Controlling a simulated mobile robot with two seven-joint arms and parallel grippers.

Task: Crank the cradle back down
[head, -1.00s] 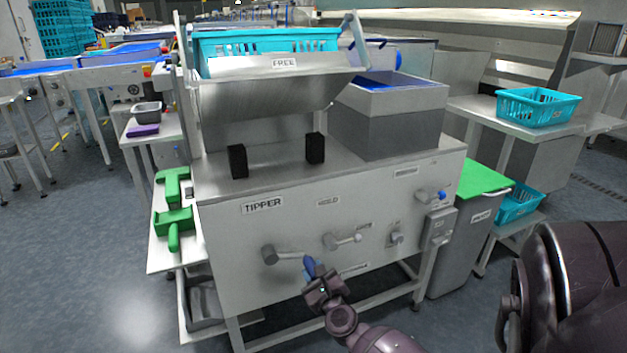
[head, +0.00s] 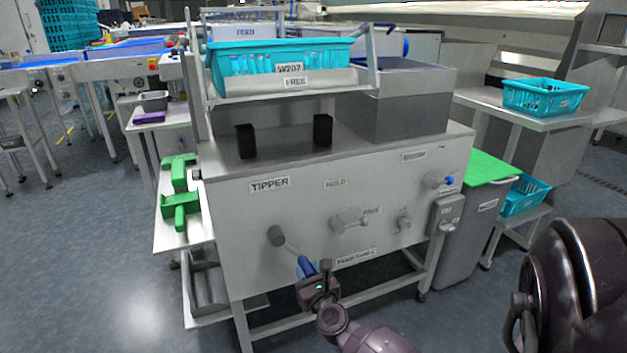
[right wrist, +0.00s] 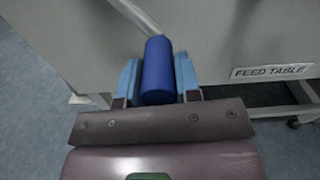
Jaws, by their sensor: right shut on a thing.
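My right gripper (head: 313,275) is shut on the blue crank handle (head: 306,266) at the front of the steel tipper (head: 330,205). In the right wrist view the blue handle (right wrist: 158,72) sits between the two fingers. The crank's hub (head: 276,236) is up and left of the handle, so the crank arm points down and right. The cradle (head: 332,84) stands above the tipper top and holds a turquoise crate (head: 350,61) labelled W207. The crate's front side now shows above the cradle's lip. My left gripper is out of view.
Another lever (head: 348,221) and a knob (head: 404,225) are on the panel right of the crank. Two black blocks (head: 246,141) (head: 322,130) stand on the tipper top below the cradle. A green-lidded bin (head: 487,168) is at the right.

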